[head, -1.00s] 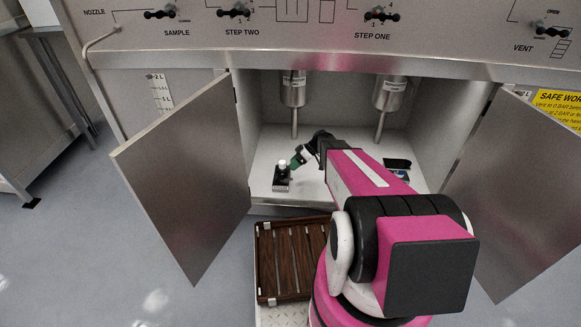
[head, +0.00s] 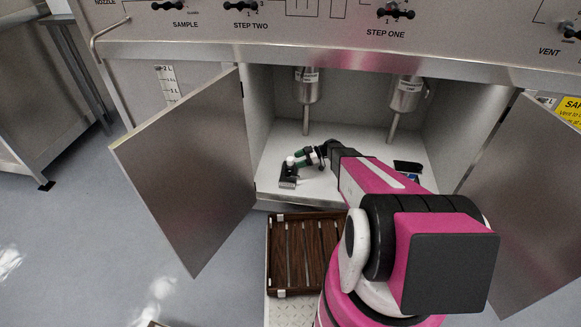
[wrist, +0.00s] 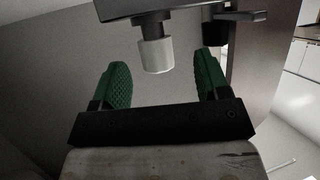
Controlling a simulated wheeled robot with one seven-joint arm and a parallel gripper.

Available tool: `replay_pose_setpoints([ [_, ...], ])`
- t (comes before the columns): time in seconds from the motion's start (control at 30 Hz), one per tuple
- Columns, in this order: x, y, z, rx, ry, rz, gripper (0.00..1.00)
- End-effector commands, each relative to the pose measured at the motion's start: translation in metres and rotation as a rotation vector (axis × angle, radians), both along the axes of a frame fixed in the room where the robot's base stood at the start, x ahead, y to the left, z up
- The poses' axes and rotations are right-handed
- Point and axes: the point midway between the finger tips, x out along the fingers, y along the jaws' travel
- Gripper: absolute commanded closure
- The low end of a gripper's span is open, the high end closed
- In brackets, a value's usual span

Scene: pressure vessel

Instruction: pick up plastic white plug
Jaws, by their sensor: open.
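The white plug (wrist: 156,55) hangs in the upper middle of the wrist view, joined to a dark block above it in that picture. In the head view the white plug (head: 291,161) shows as a small white spot on top of a small dark stand (head: 288,178) on the cabinet floor. My gripper (wrist: 160,75) is open, with green padded fingers either side of the plug's line. The plug lies between or just beyond the fingertips, with gaps on both sides. In the head view my gripper (head: 300,159) is right beside the plug; contact cannot be told there.
The open cabinet has a left door (head: 190,170) and a right door (head: 525,195). Two metal cylinders with thin pipes (head: 306,90) (head: 405,95) hang from its ceiling. A dark item (head: 408,167) lies at the cabinet's right. A brown slatted crate (head: 300,215) stands in front.

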Motion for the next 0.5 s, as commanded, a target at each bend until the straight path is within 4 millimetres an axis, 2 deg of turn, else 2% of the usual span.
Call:
replay_pose_setpoints([
  [0.17,0.002,0.013,-0.007,0.0,0.001,0.001,0.31],
  [0.4,0.002,0.042,-0.021,-0.001,0.001,0.002,0.31],
  [0.5,0.002,0.047,-0.022,0.0,0.0,0.001,0.31],
])
